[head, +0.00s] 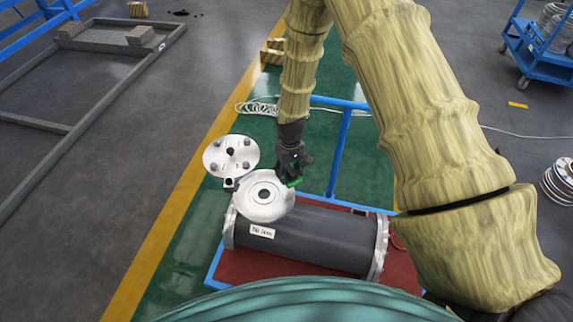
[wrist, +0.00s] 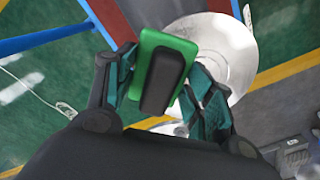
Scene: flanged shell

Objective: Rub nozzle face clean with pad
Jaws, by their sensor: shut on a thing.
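The nozzle face (head: 264,195) is a pale metal disc with a dark central hole, on top of a dark grey cylindrical shell (head: 310,238) with flanged ends. In the wrist view the disc (wrist: 211,45) lies beyond the pad, partly hidden by it and my fingers. My gripper (head: 291,172) is at the disc's upper right edge in the head view. It is shut on a green pad with a dark block on it (wrist: 163,75). Only a small green part of the pad shows in the head view. I cannot tell whether the pad touches the face.
A round cover plate with several dark knobs (head: 231,155) stands beside the nozzle at upper left. The shell rests on a red base with a blue frame (head: 340,150). A coiled white cable (head: 258,107) lies behind. A blue trolley (head: 540,45) stands far right.

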